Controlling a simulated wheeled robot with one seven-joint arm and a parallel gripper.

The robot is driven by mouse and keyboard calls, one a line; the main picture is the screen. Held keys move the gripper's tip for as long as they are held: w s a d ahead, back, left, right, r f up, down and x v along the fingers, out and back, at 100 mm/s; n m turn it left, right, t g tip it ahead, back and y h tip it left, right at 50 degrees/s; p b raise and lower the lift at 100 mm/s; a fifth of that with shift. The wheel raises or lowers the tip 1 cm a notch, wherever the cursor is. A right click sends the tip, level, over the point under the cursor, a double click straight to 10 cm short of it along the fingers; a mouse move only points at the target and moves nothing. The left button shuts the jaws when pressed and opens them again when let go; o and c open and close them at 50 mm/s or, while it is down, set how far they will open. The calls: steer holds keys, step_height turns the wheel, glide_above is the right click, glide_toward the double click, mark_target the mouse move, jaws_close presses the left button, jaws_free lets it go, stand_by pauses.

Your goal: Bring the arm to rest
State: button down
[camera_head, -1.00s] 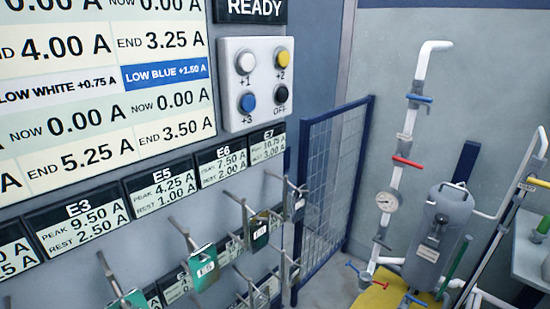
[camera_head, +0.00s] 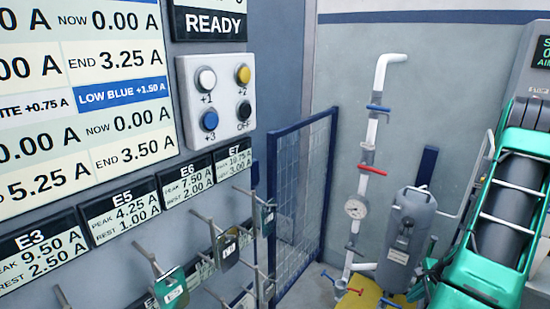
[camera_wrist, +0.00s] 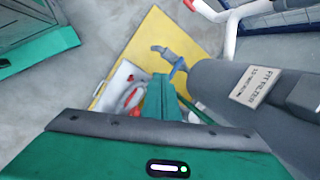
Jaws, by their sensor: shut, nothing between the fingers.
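My gripper (camera_wrist: 161,97) shows in the wrist view as narrow green fingers beyond my green and grey wrist housing. It is shut and empty, pointing down over the yellow base plate (camera_wrist: 150,40) beside the grey filter tank (camera_wrist: 270,95). I cannot tell the gap between fingers and tank. In the head view my green and dark arm stands at the right edge, and the gripper itself cannot be made out there.
The filter tank (camera_head: 407,240) and the white pipe (camera_head: 372,130) with red and blue valves stand left of my arm. A blue mesh panel (camera_head: 302,200) stands farther left. Hooks with tags (camera_head: 172,288) line the wall under the button box (camera_head: 218,100).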

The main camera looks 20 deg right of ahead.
steer(key=a+r+n+g, duration=0.1)
steer(key=a+r+n, duration=0.45)
steer(key=r, duration=0.45)
steer(key=a+r+n+g, duration=0.2)
steer(key=a+r+n, duration=0.3)
steer(key=r, duration=0.6)
steer(key=s+a+r+n, duration=0.7)
steer(key=s+a+r, duration=0.4)
steer(key=a, duration=0.4)
steer(key=shift+s+r+g, duration=0.25)
steer(key=shift+r+g, duration=0.15)
steer(key=shift+r, duration=0.5)
steer(key=shift+w+f, duration=0.25)
steer(key=shift+w, duration=0.4)
